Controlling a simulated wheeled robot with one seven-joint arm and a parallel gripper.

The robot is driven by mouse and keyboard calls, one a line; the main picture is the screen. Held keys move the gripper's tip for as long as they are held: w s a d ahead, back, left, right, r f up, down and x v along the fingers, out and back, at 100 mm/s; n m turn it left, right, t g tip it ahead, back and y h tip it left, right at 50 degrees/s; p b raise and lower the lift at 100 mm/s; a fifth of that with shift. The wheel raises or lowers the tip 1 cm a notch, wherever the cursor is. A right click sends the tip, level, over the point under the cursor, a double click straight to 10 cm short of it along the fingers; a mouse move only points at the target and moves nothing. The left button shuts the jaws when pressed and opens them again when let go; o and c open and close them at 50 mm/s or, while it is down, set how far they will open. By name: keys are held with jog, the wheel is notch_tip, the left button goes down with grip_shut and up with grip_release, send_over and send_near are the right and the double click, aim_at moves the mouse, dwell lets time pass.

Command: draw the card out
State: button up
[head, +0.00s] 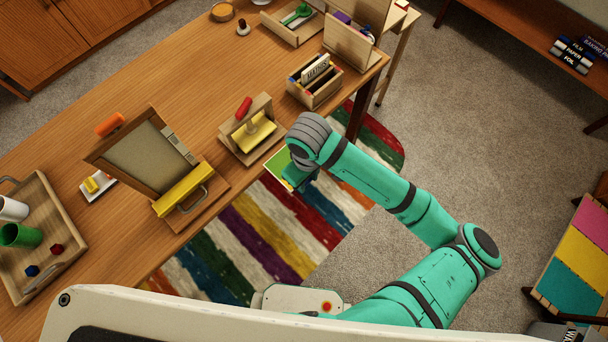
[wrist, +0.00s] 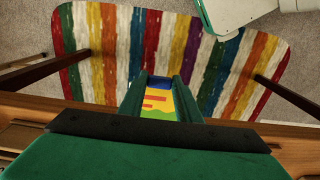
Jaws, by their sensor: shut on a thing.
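The card (head: 277,168) shows in the head view as a yellow-green piece with a pale edge, just off the table's front edge. My gripper (head: 292,176) is at its right side, partly hidden by my own wrist. In the wrist view my gripper (wrist: 160,98) has its two dark green fingers shut on the card (wrist: 158,102), whose face shows yellow, red, blue and green patches. The striped rug lies beyond it. The card's far end is hard to make out. A wooden box (head: 300,94) holding upright cards stands on the table, apart from my gripper.
A wooden stand with a red handle and yellow block (head: 254,133) is close left of my gripper. A tilted framed board (head: 135,158) and a wooden tray (head: 60,195) stand farther left. The striped rug (head: 245,225) and open floor lie in front of the table (head: 165,85).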

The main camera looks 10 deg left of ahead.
jog(key=shift+s+d, duration=0.2)
jog(key=shift+d, duration=0.05)
jog(key=shift+r, duration=0.1)
jog(key=shift+r, duration=2.9)
jog(key=shift+w, duration=0.1)
